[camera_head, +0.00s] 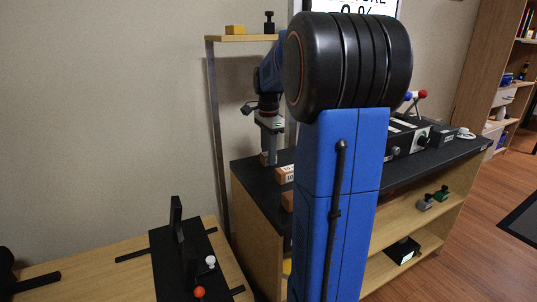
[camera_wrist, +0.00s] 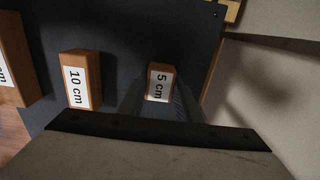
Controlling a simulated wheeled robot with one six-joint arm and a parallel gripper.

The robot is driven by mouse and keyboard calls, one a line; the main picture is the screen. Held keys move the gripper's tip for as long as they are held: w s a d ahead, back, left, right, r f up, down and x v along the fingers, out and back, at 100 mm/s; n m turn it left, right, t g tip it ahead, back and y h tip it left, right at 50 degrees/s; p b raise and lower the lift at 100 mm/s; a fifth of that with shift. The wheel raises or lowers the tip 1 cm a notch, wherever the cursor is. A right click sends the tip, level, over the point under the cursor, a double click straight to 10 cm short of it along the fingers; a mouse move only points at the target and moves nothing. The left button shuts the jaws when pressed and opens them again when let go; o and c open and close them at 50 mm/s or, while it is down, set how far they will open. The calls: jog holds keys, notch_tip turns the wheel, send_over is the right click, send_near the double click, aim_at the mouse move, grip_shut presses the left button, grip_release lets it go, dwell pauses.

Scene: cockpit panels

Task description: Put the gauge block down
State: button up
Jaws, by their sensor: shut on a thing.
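The gauge block in my gripper is a small wooden block with a white "5 cm" label (camera_wrist: 160,82). In the wrist view dark fingers reach up on both sides of it. In the head view my gripper (camera_head: 270,156) points down over the left end of the dark bench top, with a bit of wood (camera_head: 264,159) at its fingertips. The block is low; I cannot tell whether it touches the bench. A "10 cm" block (camera_wrist: 80,80) stands to its left, apart from it, and also shows in the head view (camera_head: 285,174).
A larger wooden block (camera_wrist: 16,60) is at the wrist view's left edge. The dark bench top (camera_head: 247,174) carries grey boxes (camera_head: 402,138) farther right. A raised wooden shelf (camera_head: 243,38) stands behind my gripper. My blue arm hides the bench's middle.

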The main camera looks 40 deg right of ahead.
jog(key=o, duration=1.1)
jog(key=shift+o, duration=0.2)
notch_tip(320, 180, up, 12)
jog(key=s+a+f+n+t, duration=0.1)
jog(key=s+a+n, duration=0.35)
jog(key=a, duration=0.55)
jog(key=s+a+f+n+t, duration=0.3)
jog(key=s+a+f+n, duration=1.3)
jog(key=s+a, duration=0.2)
jog(key=shift+s+f+t, duration=0.25)
jog(key=shift+f+t, duration=0.15)
jog(key=shift+d, duration=0.1)
